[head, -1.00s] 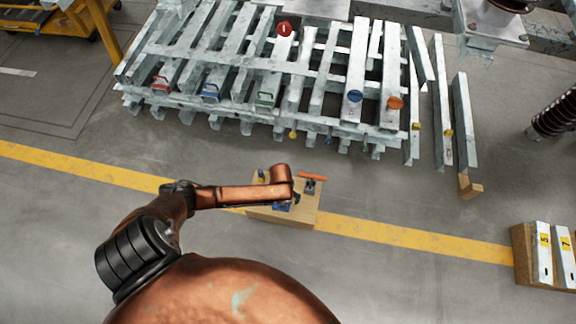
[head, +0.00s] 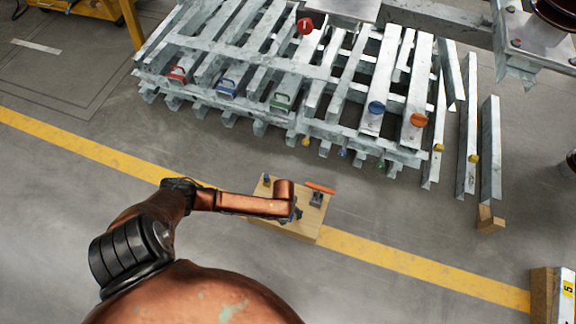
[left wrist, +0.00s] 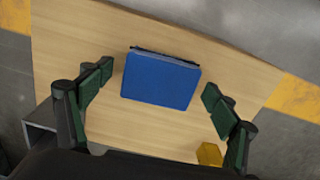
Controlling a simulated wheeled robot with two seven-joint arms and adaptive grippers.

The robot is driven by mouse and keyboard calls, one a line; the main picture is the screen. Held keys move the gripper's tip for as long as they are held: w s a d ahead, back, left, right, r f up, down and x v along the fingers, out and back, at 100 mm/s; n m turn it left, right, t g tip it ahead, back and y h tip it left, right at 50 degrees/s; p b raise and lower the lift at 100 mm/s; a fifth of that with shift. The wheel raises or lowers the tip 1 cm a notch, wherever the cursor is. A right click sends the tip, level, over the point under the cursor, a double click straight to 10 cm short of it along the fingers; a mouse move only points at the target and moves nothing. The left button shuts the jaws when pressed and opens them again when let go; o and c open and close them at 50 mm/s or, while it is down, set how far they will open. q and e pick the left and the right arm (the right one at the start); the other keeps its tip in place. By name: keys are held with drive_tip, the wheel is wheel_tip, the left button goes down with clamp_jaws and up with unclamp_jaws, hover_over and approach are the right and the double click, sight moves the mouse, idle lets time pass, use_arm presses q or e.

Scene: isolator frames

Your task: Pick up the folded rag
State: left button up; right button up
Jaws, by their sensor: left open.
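The folded rag (left wrist: 161,80) is a blue, flat rectangle with a dark far edge, lying on a light wooden surface in the left wrist view. My left gripper (left wrist: 155,85) is open, with one green-padded finger on each side of the rag and a gap to both. In the head view my left arm reaches over the wooden box top (head: 262,188), and my left gripper (head: 294,214) is mostly hidden under the wrist. The rag is hidden there or too small to tell. My right gripper is in neither view.
A yellow block (left wrist: 209,154) lies beside the right finger in the wrist view. An orange bar (head: 320,188) and a small grey item (head: 316,199) are on the box top. A rack of grey metal beams (head: 290,75) stands behind, with clear floor between.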

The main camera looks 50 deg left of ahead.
use_arm(q)
drive_tip(key=shift+c, duration=0.3)
drive_tip(key=c, duration=1.1)
